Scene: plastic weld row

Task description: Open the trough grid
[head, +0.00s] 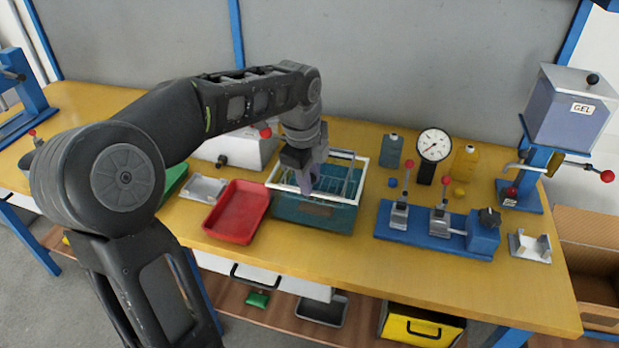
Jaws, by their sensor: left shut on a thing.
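The trough (316,213) is a teal box with a white rim, standing on the yellow workbench. Its grid (338,182) is a rack of thin bars inside the rim, partly hidden by my left gripper. A pale bar stands at the back of the rim. My left gripper (306,186) reaches down over the left part of the trough. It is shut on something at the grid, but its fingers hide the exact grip. I cannot tell whether the grid is raised. My right gripper is not in view.
A red tray (237,211) stands close to the trough's left. A blue clamp fixture (436,229) with red-knobbed levers is to the right. Bottles and a dial gauge (433,146) stand behind. The bench front between trough and fixture is clear.

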